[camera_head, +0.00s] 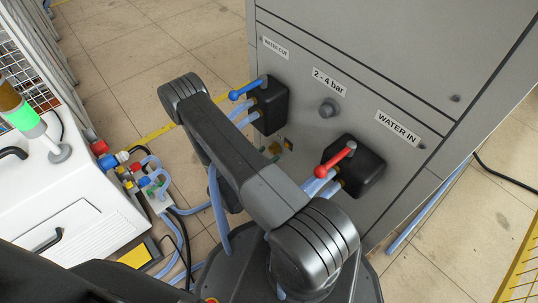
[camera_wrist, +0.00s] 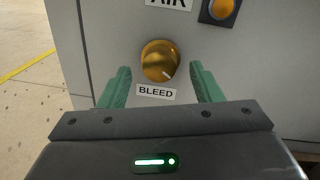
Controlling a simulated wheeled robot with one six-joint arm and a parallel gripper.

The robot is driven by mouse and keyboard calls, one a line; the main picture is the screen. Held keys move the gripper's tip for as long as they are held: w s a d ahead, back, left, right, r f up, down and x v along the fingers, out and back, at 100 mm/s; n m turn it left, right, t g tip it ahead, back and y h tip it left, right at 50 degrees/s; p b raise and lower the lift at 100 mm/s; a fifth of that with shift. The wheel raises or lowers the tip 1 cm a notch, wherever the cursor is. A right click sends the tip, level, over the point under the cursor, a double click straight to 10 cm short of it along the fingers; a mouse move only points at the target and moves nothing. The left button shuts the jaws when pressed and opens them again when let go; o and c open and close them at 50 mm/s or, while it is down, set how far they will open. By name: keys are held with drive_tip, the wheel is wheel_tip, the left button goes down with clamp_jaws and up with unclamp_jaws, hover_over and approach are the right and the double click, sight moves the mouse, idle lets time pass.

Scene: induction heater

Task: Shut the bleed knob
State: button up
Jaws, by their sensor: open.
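The bleed knob (camera_wrist: 160,61) is a round brass knob on the grey panel in the wrist view, with a pale mark toward its lower right edge. A "BLEED" label (camera_wrist: 155,92) sits just below it. My gripper (camera_wrist: 160,76) is open, with its green fingers to the left and right of the knob and nothing held. I cannot tell how close the fingertips are to the panel. In the head view my arm covers the area, and I cannot make out the knob or the fingers there.
An orange button (camera_wrist: 222,9) in a dark square mount is above right of the knob, beside an "AIR" label (camera_wrist: 168,2). In the head view, a blue lever (camera_head: 247,90) and a red lever (camera_head: 337,159) stick out from the cabinet. Blue hoses (camera_head: 218,210) hang near my arm.

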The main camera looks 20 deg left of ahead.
drive_tip(key=shift+x, duration=0.85)
drive_tip(key=c, duration=1)
